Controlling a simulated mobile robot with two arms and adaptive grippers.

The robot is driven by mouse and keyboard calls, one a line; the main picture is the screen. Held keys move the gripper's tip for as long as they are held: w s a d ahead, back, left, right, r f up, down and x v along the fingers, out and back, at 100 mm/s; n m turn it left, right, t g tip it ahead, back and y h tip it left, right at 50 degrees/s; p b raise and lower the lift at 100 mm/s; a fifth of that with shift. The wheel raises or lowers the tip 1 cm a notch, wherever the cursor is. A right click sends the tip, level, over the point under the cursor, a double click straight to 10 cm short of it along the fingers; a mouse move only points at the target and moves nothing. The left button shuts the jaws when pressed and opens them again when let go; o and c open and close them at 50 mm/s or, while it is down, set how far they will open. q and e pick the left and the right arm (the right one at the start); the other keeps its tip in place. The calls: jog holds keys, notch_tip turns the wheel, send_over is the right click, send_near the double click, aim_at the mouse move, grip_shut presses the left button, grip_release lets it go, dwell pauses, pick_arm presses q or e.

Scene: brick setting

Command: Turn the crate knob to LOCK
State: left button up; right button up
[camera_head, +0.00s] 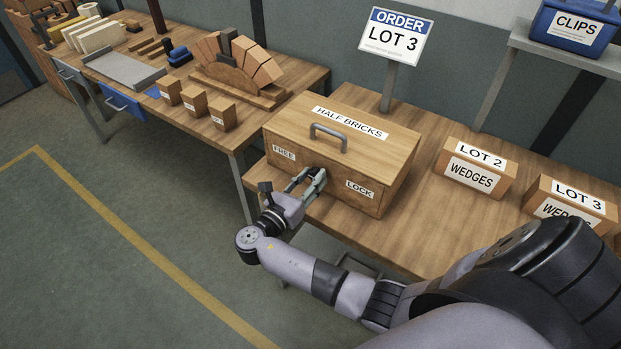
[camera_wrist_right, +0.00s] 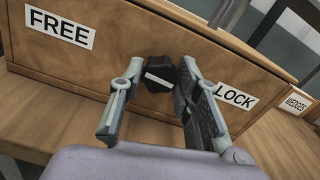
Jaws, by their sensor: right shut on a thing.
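The wooden crate (camera_head: 340,150) labelled HALF BRICKS stands on the right table with its lid down. Its front face carries a FREE label (camera_wrist_right: 60,28) at the left and a LOCK label (camera_wrist_right: 236,97) at the right. The black knob (camera_wrist_right: 160,74) sits between them, with a white bar that runs roughly along the line from FREE to LOCK; I cannot tell which end is its pointer. My right gripper (camera_head: 314,177) is at the front face, shut on the knob, one finger on each side. In the head view it hides the knob. My left gripper is not in view.
A LOT 2 wedges box (camera_head: 476,168) and a LOT 3 wedges box (camera_head: 568,205) stand right of the crate. The ORDER LOT 3 sign (camera_head: 396,36) rises behind it. Several small blocks and a brick arch (camera_head: 235,62) are on the left bench.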

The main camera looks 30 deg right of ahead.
jog(key=m, duration=0.4)
jog(key=shift+b, duration=0.4)
jog(key=m+b, duration=0.1)
jog(key=m, duration=0.2)
jog(key=shift+f+m+b, duration=0.1)
jog(key=shift+m+b, duration=0.2)
jog(key=shift+m, duration=0.1)
jog(key=m+b, duration=0.3)
jog(key=m, duration=0.2)
jog(key=shift+s+d+f, duration=0.1)
jog(key=shift+m+b, duration=1.45)
jog(key=shift+m, duration=0.35)
jog(key=o, duration=1.1)
jog(key=shift+s, duration=0.1)
jog(key=shift+o, duration=0.2)
